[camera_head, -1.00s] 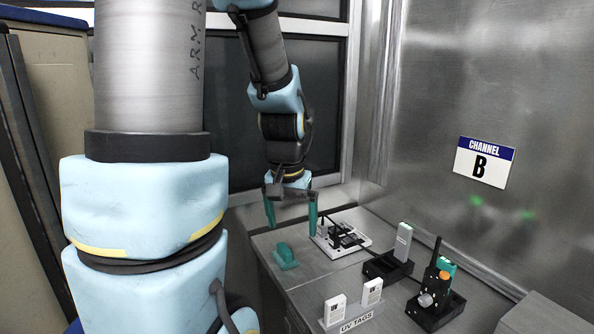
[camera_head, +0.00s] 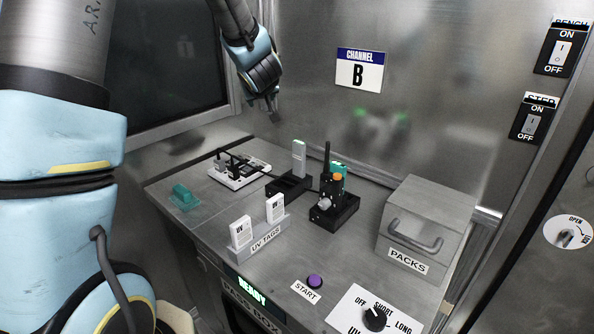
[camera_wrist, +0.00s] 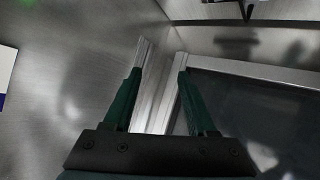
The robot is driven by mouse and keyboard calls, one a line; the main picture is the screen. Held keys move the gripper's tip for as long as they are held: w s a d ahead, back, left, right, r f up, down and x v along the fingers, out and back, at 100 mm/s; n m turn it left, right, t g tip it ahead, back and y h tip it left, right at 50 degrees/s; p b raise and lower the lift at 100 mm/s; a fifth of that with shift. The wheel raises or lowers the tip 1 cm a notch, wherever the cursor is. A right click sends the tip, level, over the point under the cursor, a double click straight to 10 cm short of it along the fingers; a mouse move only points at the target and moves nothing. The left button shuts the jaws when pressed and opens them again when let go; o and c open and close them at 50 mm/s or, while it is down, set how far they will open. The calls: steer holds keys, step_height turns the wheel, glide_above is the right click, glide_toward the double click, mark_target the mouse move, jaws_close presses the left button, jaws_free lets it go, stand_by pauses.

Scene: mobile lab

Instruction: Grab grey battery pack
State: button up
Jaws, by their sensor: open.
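A light grey, upright battery pack (camera_head: 299,157) stands in a black charger holder (camera_head: 286,187) on the bench. A green-topped unit (camera_head: 338,172) shows behind a black radio in a second black holder (camera_head: 334,213). My gripper (camera_head: 272,112) is in the air near the metal wall, above and left of the grey pack and apart from it. In the wrist view my gripper's green fingers (camera_wrist: 160,72) are spread with nothing between them. The pack is not in the wrist view.
A closed grey box labelled PACKS (camera_head: 425,230) with a handle stands at the right. UV tags (camera_head: 258,223) in a stand, a purple START button (camera_head: 314,281) and a knob panel (camera_head: 375,316) are at the front. A teal block (camera_head: 184,198) and white board (camera_head: 238,170) lie left.

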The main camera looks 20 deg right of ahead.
steer(key=d+f+n+t+y+b, duration=0.2)
steer(key=d+f+y, duration=0.1)
steer(key=d, duration=0.6)
steer(key=n+g+y+b, duration=0.2)
steer(key=n+y, duration=0.1)
steer(key=y, duration=0.3)
glide_toward(302, 143)
steer(key=p+x, duration=0.4)
steer(key=x, duration=0.7)
steer(key=shift+a+f, duration=0.1)
jaws_close()
